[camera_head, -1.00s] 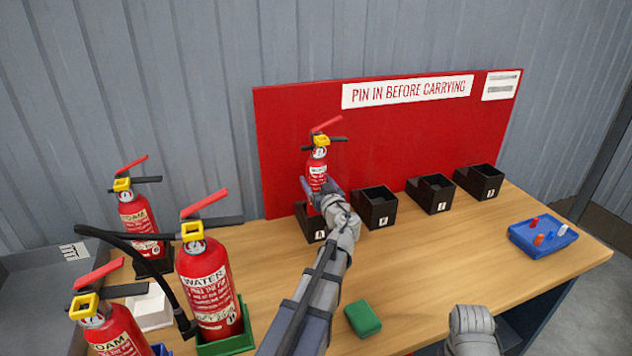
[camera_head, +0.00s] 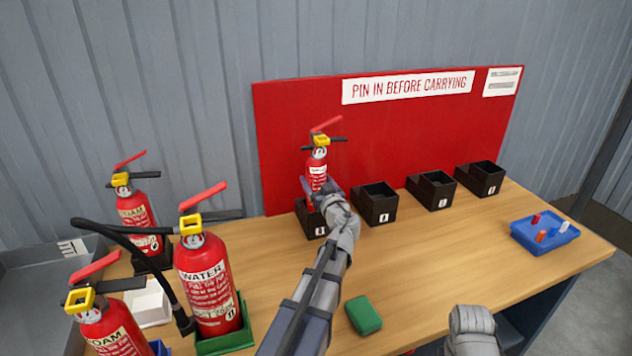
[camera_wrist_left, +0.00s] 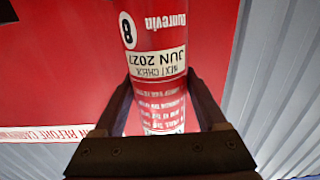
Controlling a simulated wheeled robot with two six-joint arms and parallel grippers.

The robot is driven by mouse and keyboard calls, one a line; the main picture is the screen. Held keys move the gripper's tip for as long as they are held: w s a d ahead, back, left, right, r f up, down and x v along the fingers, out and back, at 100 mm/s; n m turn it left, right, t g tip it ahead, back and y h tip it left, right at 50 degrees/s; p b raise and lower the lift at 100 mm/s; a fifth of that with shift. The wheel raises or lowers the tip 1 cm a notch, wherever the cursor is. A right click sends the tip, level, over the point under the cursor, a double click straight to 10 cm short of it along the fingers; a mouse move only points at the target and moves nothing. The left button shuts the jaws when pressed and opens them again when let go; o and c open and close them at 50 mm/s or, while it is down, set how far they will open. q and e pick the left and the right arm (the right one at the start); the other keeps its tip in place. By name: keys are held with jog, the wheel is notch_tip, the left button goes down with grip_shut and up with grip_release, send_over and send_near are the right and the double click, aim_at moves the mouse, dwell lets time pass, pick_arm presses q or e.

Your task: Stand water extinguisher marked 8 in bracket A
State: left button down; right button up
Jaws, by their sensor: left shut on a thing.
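The small red extinguisher (camera_head: 317,166) with a yellow collar and red lever stands upright over bracket A (camera_head: 312,224), a black open-topped box at the left of the row. In the left wrist view its label (camera_wrist_left: 150,45) shows a round 8 and JUN 2027. My left gripper (camera_head: 322,188) is shut around its body, one finger on each side (camera_wrist_left: 165,105). The gripper and wrist hide its foot, so I cannot tell whether it rests on the bracket's floor. My right gripper's fingers are out of view; only a grey part of my right arm shows at the bottom.
Several more black brackets (camera_head: 377,204) run right along the red board (camera_head: 400,135). A blue tray (camera_head: 545,236) of small coloured pieces is at right. A green block (camera_head: 363,316) lies in front. A large water extinguisher (camera_head: 208,285) and two foam ones (camera_head: 137,212) stand at left.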

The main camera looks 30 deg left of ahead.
pick_arm(q)
grip_release()
jog(key=v, duration=0.8)
jog(key=shift+a, duration=0.1)
dwell(0.4)
jog(key=x, duration=0.7)
jog(key=shift+w+a, duration=0.25)
jog(key=shift+w+a+r, duration=0.1)
jog(key=shift+r, duration=0.2)
